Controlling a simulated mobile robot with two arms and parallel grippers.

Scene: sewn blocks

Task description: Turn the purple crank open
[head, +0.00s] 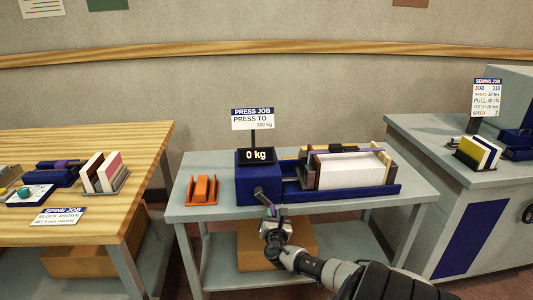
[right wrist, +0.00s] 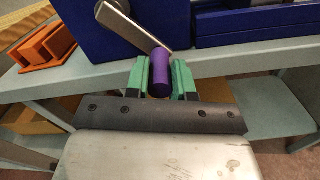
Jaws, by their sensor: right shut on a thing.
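The purple crank handle (right wrist: 160,72) sits between the green fingers of my right gripper (right wrist: 160,78), which is shut on it. A grey metal crank arm (right wrist: 130,25) runs from the handle up and left to the blue press housing (right wrist: 82,32). In the head view the right gripper (head: 272,213) is at the front of the blue press (head: 250,185), below its crank shaft and over the table's front edge. The press display (head: 256,155) reads 0 kg. A white block of pages (head: 348,170) lies in the press bed. My left gripper is not in view.
An orange holder (head: 202,190) stands left of the press on the grey table (head: 190,212). A cardboard box (head: 300,240) is on the shelf below. A wooden table (head: 130,140) stands at left, a grey sewing station (head: 420,150) at right.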

